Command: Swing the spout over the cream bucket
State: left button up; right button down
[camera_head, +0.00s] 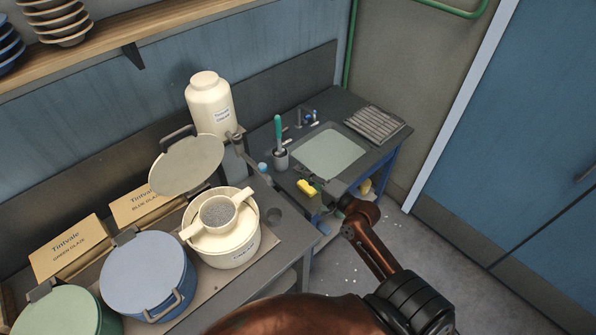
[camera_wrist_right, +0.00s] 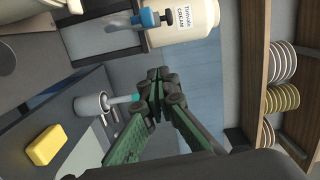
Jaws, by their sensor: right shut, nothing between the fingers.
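The cream bucket (camera_head: 232,257) stands on the left table with its lid (camera_head: 187,166) tipped up behind it. A sieve (camera_head: 218,213) with two arms rests across its open top. A cream-coloured jar (camera_head: 210,102) labelled cream stands behind it and also shows in the wrist view (camera_wrist_right: 187,22). The grey spout (camera_head: 247,151) comes from the jar's lower front and points right, away from the bucket; its blue part shows in the wrist view (camera_wrist_right: 150,18). My right gripper (camera_head: 302,172) is shut and empty, right of the spout and apart from it. My left gripper is out of view.
A blue bucket (camera_head: 147,276) and a green bucket (camera_head: 62,313) stand left. The right-hand bench holds a cup with a green-handled tool (camera_head: 279,134), a yellow sponge (camera_head: 307,188) and a ribbed rack (camera_head: 374,124). A shelf with bowls (camera_head: 66,25) hangs above.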

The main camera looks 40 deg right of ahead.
jog(key=w+a+p, duration=0.3)
jog(key=w+a, duration=0.2)
jog(key=w, duration=0.2)
jog(key=shift+w+f, duration=0.2)
jog(key=shift+w, duration=0.05)
jog(key=shift+a, duration=0.2)
